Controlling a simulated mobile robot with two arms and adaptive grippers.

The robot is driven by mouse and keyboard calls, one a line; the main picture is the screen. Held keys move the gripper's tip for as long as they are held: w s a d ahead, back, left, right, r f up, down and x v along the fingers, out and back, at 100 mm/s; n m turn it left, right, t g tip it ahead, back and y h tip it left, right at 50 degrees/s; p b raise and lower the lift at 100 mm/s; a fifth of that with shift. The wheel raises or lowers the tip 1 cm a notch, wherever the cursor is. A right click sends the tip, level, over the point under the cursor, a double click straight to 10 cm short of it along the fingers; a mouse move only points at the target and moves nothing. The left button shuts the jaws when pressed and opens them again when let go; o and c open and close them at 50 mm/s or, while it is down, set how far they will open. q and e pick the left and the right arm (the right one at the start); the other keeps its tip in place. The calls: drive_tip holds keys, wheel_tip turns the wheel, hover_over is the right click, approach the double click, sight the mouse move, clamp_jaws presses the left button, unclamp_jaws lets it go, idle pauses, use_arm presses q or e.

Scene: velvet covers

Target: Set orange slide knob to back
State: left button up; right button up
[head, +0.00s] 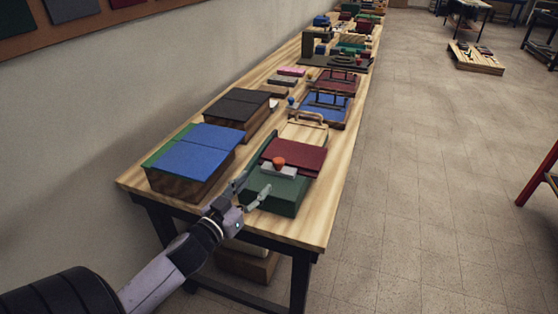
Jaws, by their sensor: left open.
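The orange slide knob (278,162) is a small rounded knob. It stands on a light grey strip (279,171) on top of a green box (287,190) with a dark red panel (293,156) behind the strip. The box sits near the front end of the long wooden table. My left gripper (252,190) is at the box's front left corner, in front of and below the knob. Its fingers are apart with nothing between them, and I cannot tell whether they touch the box. My right gripper does not show.
A blue-topped box (198,150) stands left of the green box, close to my left gripper. A dark-topped box (238,106) is behind it. A wooden piece with a handle (304,131) and a blue box (324,108) stand farther back. The table's right edge strip is bare.

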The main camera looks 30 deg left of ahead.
sight(275, 165)
use_arm(q)
drive_tip(key=w, duration=1.2)
drive_tip(key=shift+w+a+p, duration=0.25)
drive_tip(key=shift+w+p, duration=0.15)
drive_tip(key=shift+c, duration=0.6)
clamp_jaws()
drive_tip(key=shift+f, duration=0.1)
